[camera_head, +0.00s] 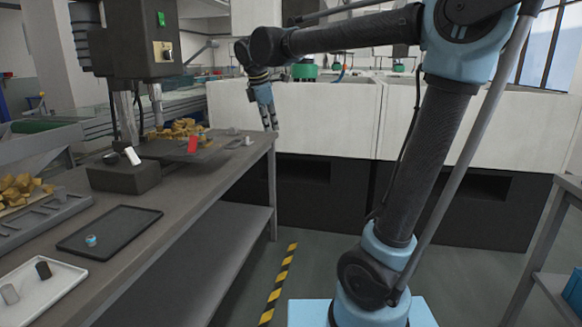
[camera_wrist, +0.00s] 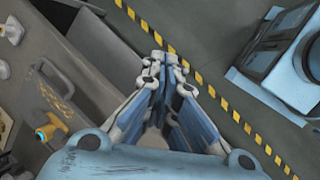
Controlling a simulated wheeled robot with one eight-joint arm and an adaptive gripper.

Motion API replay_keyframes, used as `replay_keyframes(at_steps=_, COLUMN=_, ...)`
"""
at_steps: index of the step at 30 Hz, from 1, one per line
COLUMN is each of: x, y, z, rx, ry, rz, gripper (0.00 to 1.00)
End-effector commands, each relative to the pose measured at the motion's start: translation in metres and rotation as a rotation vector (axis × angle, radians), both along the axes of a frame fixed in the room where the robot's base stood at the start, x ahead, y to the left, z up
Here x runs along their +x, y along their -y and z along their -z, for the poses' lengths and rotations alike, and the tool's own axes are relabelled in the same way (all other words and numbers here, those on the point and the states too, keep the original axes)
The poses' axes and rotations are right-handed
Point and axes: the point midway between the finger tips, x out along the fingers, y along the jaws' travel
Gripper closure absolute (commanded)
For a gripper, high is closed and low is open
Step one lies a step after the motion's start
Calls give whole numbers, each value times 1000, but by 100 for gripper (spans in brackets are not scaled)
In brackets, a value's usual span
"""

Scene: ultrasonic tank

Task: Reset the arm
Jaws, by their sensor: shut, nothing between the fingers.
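My gripper (camera_head: 270,122) hangs downward at the end of my outstretched arm, near the far right corner of the workbench (camera_head: 206,206) in the head view. Its fingers are together and nothing shows between them. In the wrist view my gripper (camera_wrist: 165,55) points over the floor beside the bench edge, with its fingertips close together. It appears apart from the bench and from every object on it.
A dark tray (camera_head: 108,231) with a small round part and a white tray (camera_head: 40,289) with two cylinders lie on the bench. A machine (camera_head: 128,38) stands behind. White tanks (camera_head: 325,117) line the back. Striped tape (camera_head: 279,283) marks clear floor.

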Motion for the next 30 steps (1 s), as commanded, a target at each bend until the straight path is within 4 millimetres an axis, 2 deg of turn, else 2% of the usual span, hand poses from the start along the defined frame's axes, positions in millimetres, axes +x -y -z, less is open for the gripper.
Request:
replay_keyframes(at_steps=1, x=-6, y=24, z=9, rx=25, ry=0, rz=76, gripper=100)
replay_keyframes(at_steps=6, x=-34, y=89, z=43, rx=121, ry=1, rz=339, gripper=100)
replay_keyframes(at_steps=15, x=-98, y=179, z=114, rx=283, ry=12, rz=810, gripper=100)
replay_keyframes(at_steps=21, x=-147, y=222, z=169, rx=387, ry=26, rz=1127, gripper=100)
replay_keyframes(at_steps=24, x=-172, y=237, z=198, rx=440, ry=34, rz=1285, gripper=100)
replay_keyframes(at_steps=30, x=-213, y=254, z=252, rx=530, ry=47, rz=1563, gripper=100)
